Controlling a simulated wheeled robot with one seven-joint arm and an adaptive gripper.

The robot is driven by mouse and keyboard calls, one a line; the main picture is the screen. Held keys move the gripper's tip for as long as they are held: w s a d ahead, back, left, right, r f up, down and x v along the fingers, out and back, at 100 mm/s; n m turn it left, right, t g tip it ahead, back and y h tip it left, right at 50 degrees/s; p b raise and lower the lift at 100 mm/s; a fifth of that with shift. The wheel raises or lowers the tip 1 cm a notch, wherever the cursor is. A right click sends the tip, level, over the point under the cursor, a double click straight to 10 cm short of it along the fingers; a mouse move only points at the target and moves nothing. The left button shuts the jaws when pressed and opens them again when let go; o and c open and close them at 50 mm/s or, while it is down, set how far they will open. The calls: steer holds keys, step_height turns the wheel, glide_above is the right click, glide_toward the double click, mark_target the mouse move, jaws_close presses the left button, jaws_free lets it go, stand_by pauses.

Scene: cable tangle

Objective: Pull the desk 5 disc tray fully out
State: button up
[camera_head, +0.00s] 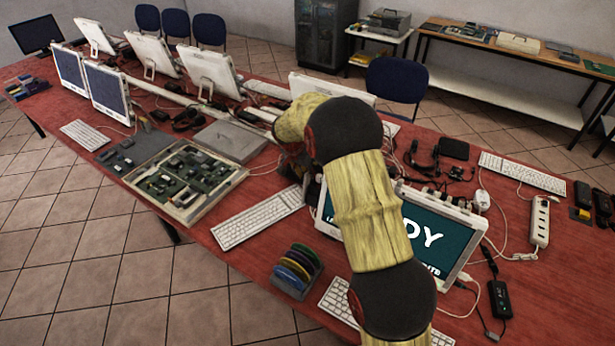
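No disc tray can be made out in the head view, and I cannot tell which desk is desk 5. My arm crosses the middle of the picture, in front of a white-framed screen (450,228) lit teal with the letters "DY" showing. The far end of my arm bends over the table behind that screen. My gripper (297,166) shows only as a small dark shape at the arm's lower left there, mostly hidden. Whether its fingers are open or shut, or touching anything, cannot be seen.
A long red table (560,278) carries several screens, keyboards and loose cables. A circuit board in a frame (240,176), a flat grey case (229,140), a rack of coloured discs (298,271) and a white power strip (540,222) lie on it. Blue chairs (398,79) stand behind.

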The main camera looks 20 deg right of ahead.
steer(key=shift+x, duration=1.15)
steer(key=shift+c, duration=1.1)
jaws_close()
